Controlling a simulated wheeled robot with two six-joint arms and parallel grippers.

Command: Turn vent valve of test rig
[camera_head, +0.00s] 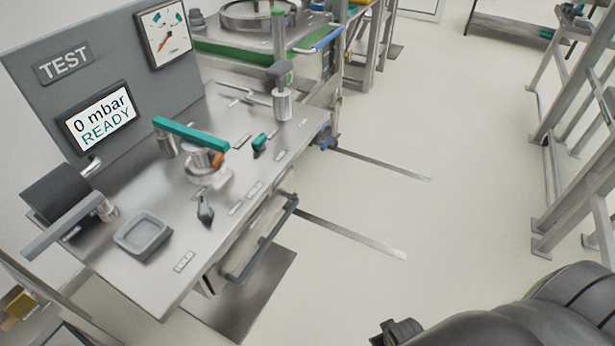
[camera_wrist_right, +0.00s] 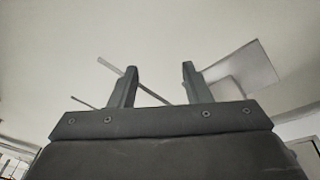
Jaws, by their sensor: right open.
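The test rig is a metal bench (camera_head: 150,285) with a grey upright panel marked TEST (camera_head: 63,63). A small black lever (camera_head: 205,208) and a small green knob (camera_head: 259,142) stand on the bench top beside small labels. I cannot read which one is the vent valve. My right gripper (camera_wrist_right: 158,85) is open and empty in the right wrist view, away from the rig. My right arm fills the head view's lower right corner. My left gripper is out of view.
A green bar (camera_head: 190,134) lies over a round fitting on the bench. A grey square tray (camera_head: 142,235) and a dark block with a grey bar (camera_head: 62,226) are at the left. A handle (camera_head: 262,240) juts from the front. Open floor (camera_head: 440,180) lies right; metal frames stand beyond.

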